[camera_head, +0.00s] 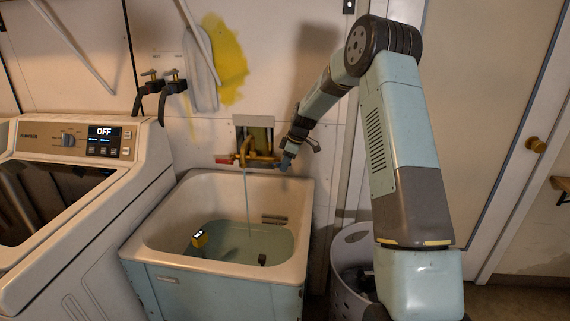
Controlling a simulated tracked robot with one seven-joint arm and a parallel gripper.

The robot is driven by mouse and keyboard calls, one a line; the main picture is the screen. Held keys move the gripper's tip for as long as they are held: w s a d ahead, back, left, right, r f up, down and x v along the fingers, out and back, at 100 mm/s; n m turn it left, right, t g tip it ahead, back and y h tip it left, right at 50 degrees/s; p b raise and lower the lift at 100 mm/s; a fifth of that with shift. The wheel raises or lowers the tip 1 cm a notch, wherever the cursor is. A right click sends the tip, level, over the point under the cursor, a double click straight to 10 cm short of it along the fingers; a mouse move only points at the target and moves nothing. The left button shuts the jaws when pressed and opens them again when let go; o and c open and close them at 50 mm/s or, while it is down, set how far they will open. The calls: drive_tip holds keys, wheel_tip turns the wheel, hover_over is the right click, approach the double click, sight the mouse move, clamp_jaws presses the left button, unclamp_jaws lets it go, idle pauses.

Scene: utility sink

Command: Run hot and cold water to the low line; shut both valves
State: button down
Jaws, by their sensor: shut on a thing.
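The utility sink (136,246) stands against the wall with water (240,243) in its basin. A brass faucet (246,154) sits in a wall opening above it, and a thin water stream (247,205) falls from its spout into the basin. The red valve handle (224,160) points out to the left of the faucet. My gripper (287,158) is at the faucet's right end, shut on the blue valve handle (285,163), which it mostly hides. The low line cannot be made out.
A yellow object with a small display (199,238) is in the basin at left, and a small dark thing (262,259) is near its front. A washer (85,200) reading OFF stands left. A pale laundry basket (345,285) stands right of the sink.

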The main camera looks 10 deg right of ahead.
drive_tip(key=shift+d+f+t+y, duration=0.25)
drive_tip(key=shift+f+t+y, duration=0.15)
drive_tip(key=shift+y, duration=0.6)
drive_tip(key=shift+f+y, duration=0.15)
drive_tip(key=shift+y, duration=0.15)
drive_tip(key=c, duration=1.2)
unclamp_jaws()
drive_tip(key=shift+a, duration=0.1)
drive_tip(key=v, duration=1.3)
drive_tip(key=shift+s+d+r, duration=0.15)
drive_tip(key=shift+d+r, duration=0.1)
